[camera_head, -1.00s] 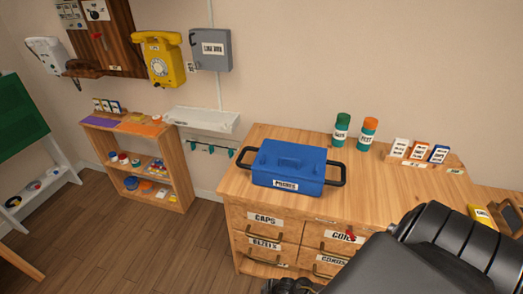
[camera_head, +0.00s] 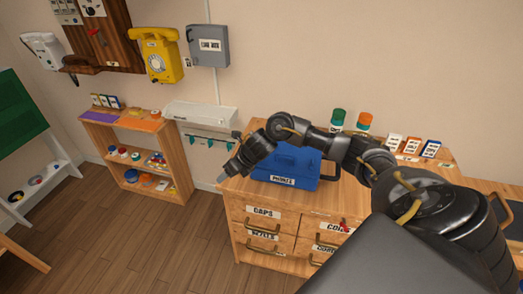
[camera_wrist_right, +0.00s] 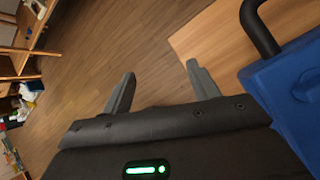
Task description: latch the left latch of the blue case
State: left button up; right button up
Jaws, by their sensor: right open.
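The blue case (camera_head: 285,168) with a "PHONES" label stands on the wooden cabinet top. My right gripper (camera_head: 222,175) is at the left of the case, by the left edge of the cabinet top, pointing down and left. In the right wrist view the gripper (camera_wrist_right: 162,78) has its fingers apart with nothing between them. The blue case (camera_wrist_right: 290,90) and its black side handle (camera_wrist_right: 260,30) are just right of the fingers. I cannot make out the left latch. My left gripper is not in view.
The wooden cabinet (camera_head: 240,193) has labelled drawers at its front. A green-capped canister (camera_head: 338,118) and an orange-capped one (camera_head: 364,122) stand behind my arm. Cards stand at the back right. A low shelf (camera_head: 135,160) is left of the cabinet, with open floor between.

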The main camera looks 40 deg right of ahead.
jog(key=d+r+n, duration=0.1)
jog(key=d+r, duration=0.1)
jog(key=d, duration=0.1)
jog(key=d+r+n, duration=0.1)
jog(key=d+r, duration=0.1)
jog(key=d, duration=0.1)
jog(key=d+r+n+g+h, duration=0.1)
jog(key=d+r, duration=0.1)
jog(key=d, duration=0.2)
jog(key=shift+r, duration=0.25)
jog(key=s+d+r+n+g, duration=0.1)
jog(key=s+d+r+n, duration=0.15)
jog(key=d+r, duration=0.35)
jog(key=x, duration=0.3)
jog(key=d+x, duration=0.1)
jog(key=x, duration=0.3)
jog(key=s+b+x, duration=0.1)
jog(key=x, duration=0.3)
jog(key=shift+w+d+f, duration=0.1)
jog(key=shift+d+f, duration=0.05)
jog(key=shift+f, duration=0.25)
jog(key=shift+c, duration=0.4)
jog(key=c, duration=0.9)
jog(key=shift+m+h, duration=0.25)
jog(key=shift+h, duration=0.05)
